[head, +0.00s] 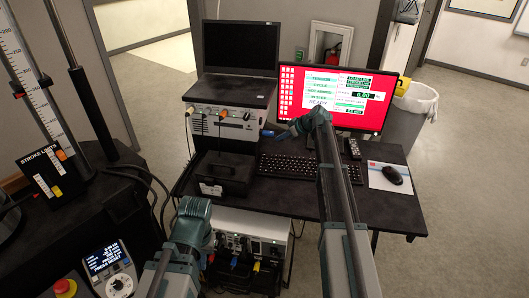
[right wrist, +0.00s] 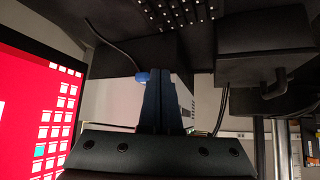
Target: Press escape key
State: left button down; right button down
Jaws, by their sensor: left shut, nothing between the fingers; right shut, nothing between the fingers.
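The black keyboard (head: 288,167) lies on the dark desk, below the monitor. Its escape key is too small to make out; the keyboard's upper left part is close below my right gripper. My right gripper (head: 284,135) is shut and empty, pointing left above the keyboard's back edge, apart from the keys. In the right wrist view its closed fingers (right wrist: 158,88) show in the middle, and part of the keyboard (right wrist: 182,14) shows at the top edge. My left gripper (head: 194,208) is shut and empty, low in front of the desk, away from the keyboard.
The monitor (head: 290,70) with a red screen stands behind the keyboard. A laptop (head: 238,45) sits on a grey instrument box (head: 225,125) at left. A black box (head: 224,172) stands left of the keyboard. A mouse (head: 392,175) lies on a pad at right.

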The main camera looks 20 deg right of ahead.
jog(key=shift+f, duration=0.1)
jog(key=b, duration=0.8)
send_over(267, 157)
notch_tip(267, 157, down, 8)
jog(key=shift+r, duration=0.1)
notch_tip(267, 157, down, 2)
jog(key=shift+s+f+b, duration=0.1)
jog(key=shift+s+b, duration=0.05)
jog(key=shift+b, duration=0.9)
jog(key=shift+f+b, duration=0.5)
